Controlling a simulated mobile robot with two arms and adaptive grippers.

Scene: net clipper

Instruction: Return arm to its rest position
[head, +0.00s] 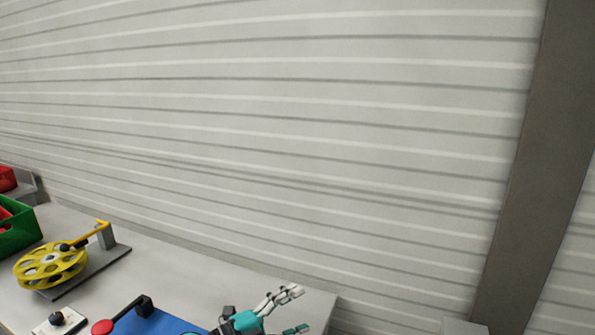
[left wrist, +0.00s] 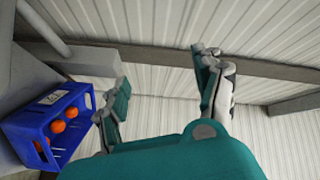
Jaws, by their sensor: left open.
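My left gripper (head: 298,312) shows at the bottom of the head view, over the right end of the grey table. Its teal and grey fingers are spread apart. In the left wrist view the left gripper (left wrist: 165,85) is open, with nothing between its fingers. The lower part of the left arm is cut off by the frame edge in the head view. My right gripper is in neither view.
On the table (head: 190,270) stand a yellow reel (head: 50,265), a green bin (head: 18,225), a blue mat (head: 160,323) and a red-knobbed lever (head: 103,327). A ribbed wall (head: 280,120) rises behind. A blue crate (left wrist: 75,125) with orange balls shows in the left wrist view.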

